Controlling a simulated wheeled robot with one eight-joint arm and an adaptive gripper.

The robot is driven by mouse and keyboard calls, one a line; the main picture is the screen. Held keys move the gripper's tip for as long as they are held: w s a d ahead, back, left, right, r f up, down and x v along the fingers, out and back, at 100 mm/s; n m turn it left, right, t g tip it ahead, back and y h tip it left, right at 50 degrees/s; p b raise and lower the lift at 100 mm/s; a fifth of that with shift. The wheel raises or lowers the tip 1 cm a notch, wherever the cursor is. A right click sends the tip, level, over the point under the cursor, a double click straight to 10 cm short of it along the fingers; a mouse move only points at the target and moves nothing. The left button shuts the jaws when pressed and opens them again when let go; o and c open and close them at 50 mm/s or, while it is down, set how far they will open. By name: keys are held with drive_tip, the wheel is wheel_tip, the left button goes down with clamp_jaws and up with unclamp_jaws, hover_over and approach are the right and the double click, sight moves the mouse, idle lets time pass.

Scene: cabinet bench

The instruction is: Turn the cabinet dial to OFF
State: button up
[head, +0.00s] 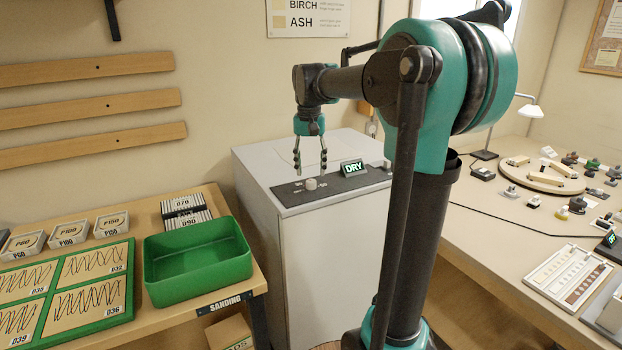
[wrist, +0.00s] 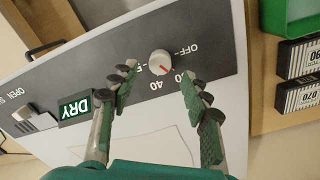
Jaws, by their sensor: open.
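The dial also shows in the head view (head: 311,184) on top of the grey cabinet (head: 302,240). My gripper (head: 310,172) is open above the dial. In the wrist view its fingers (wrist: 158,72) stand on either side of the dial, apart from it.
A lit DRY sign (head: 352,168) stands on the panel, with a switch (wrist: 25,115) marked OPEN beyond it. A green bin (head: 197,284) and black-and-white boxes (head: 186,208) sit on the left bench. The right bench holds a lamp and many small parts.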

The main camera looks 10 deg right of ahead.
sight(311, 180)
drive_tip(key=shift+f, duration=1.9)
drive_tip(key=shift+c, duration=0.4)
clamp_jaws()
drive_tip(key=shift+n, duration=0.4)
drive_tip(key=n, duration=0.5)
drive_tip(key=shift+n, duration=0.3)
drive_tip(key=n, duration=0.5)
drive_tip(key=shift+s, duration=0.1)
drive_tip(key=shift+n, duration=0.4)
